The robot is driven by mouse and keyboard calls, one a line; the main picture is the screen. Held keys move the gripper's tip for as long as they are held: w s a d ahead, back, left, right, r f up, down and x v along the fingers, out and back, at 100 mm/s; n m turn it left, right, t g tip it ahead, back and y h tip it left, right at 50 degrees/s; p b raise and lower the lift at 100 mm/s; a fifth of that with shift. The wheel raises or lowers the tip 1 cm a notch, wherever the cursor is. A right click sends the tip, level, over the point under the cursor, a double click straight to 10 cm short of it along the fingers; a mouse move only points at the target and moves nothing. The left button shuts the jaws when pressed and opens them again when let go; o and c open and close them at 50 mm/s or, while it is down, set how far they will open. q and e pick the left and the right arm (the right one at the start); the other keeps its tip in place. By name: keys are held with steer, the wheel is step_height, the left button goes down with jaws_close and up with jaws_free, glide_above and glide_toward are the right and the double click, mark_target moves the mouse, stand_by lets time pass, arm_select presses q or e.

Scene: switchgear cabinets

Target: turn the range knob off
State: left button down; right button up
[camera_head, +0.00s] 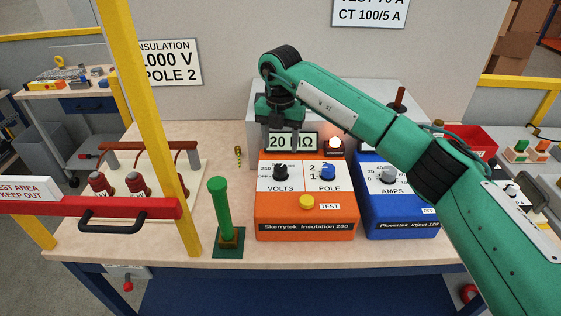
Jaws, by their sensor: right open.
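An orange Skerrytek Insulation 200 tester (305,212) stands on the bench. Its black VOLTS knob (281,173) has a range scale with an OFF mark beside it; no knob is visibly labelled "range". A blue POLE knob (327,172) and a yellow TEST button (306,202) are on the same face. The display (305,142) behind reads 20 MΩ, partly covered. My right gripper (282,144) is open and empty, pointing down above and behind the VOLTS knob, apart from it. The knob's exact pointer direction is too small to tell. My left gripper is out of view.
A lit lamp (335,142) is beside the display. The blue Plovertek box (402,217) with an AMPS knob (388,174) stands right, partly under my right arm. A green upright handle (221,208) stands left. A yellow post (150,130) and red barrier (60,208) block the left side.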

steer(key=p, duration=0.1)
glide_above(281, 167)
step_height(281, 167, down, 4)
steer(key=shift+f, duration=0.1)
step_height(281, 167, down, 4)
steer(key=shift+s+a+r+p, duration=0.1)
steer(key=shift+r+p, duration=0.1)
steer(key=shift+p, duration=0.35)
steer(key=shift+f, duration=0.55)
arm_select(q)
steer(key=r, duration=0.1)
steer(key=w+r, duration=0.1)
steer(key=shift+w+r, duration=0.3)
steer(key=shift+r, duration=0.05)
arm_select(e)
steer(key=shift+f, duration=0.1)
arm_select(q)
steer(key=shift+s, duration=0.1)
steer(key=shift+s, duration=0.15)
arm_select(e)
steer(key=c, duration=1)
